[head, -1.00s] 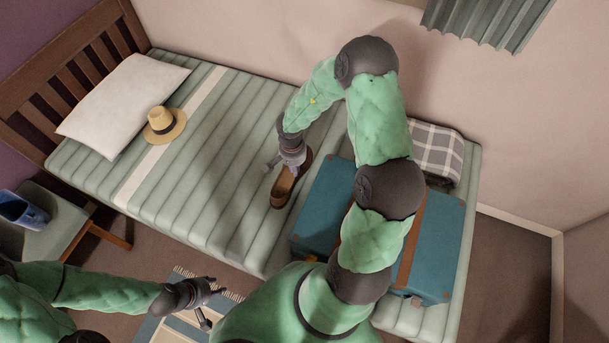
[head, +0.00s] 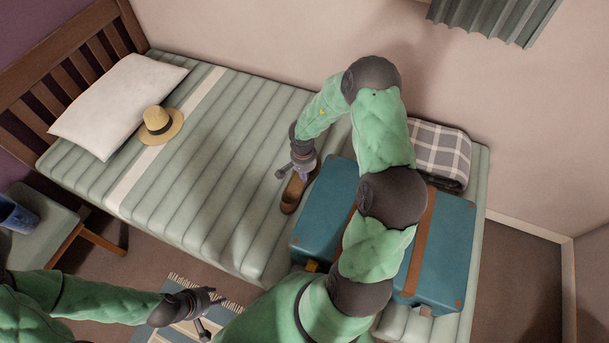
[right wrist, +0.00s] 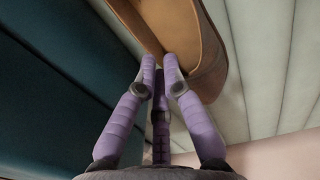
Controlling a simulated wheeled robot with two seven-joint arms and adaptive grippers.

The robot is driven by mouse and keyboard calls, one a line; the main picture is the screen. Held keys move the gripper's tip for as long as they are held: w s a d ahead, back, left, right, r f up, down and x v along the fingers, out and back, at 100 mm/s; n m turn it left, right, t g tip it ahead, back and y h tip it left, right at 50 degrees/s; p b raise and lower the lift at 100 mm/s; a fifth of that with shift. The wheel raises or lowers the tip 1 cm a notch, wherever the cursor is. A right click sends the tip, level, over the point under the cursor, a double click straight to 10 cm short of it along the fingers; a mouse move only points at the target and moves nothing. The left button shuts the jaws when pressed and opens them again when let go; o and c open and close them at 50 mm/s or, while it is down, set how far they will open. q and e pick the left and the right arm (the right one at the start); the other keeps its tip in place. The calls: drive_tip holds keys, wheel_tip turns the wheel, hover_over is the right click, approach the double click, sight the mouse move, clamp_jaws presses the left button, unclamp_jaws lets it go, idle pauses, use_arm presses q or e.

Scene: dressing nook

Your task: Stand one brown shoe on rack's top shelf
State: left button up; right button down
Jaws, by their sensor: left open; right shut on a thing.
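A brown shoe (head: 290,196) is at the bed, just left of the blue suitcase. My right gripper (head: 299,174) is shut on it near its upper end in the head view. In the right wrist view the purple fingers (right wrist: 162,66) meet at the edge of the shoe (right wrist: 212,58); whether the shoe touches the bed is hard to tell. My left gripper (head: 212,308) is open and empty, over the floor and rug in front of the bed. No rack is seen in these frames.
The blue suitcase (head: 322,215) lies on the bed, partly hidden by my right arm. A folded plaid blanket (head: 440,152) is behind it. A straw hat (head: 160,125) and white pillow (head: 115,105) lie at left. A side table (head: 45,240) holds a blue container (head: 15,215). The mid-bed is clear.

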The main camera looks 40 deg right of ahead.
drive_tip(key=shift+r, duration=0.1)
drive_tip(key=c, duration=1.3)
unclamp_jaws()
drive_tip(key=shift+c, duration=0.2)
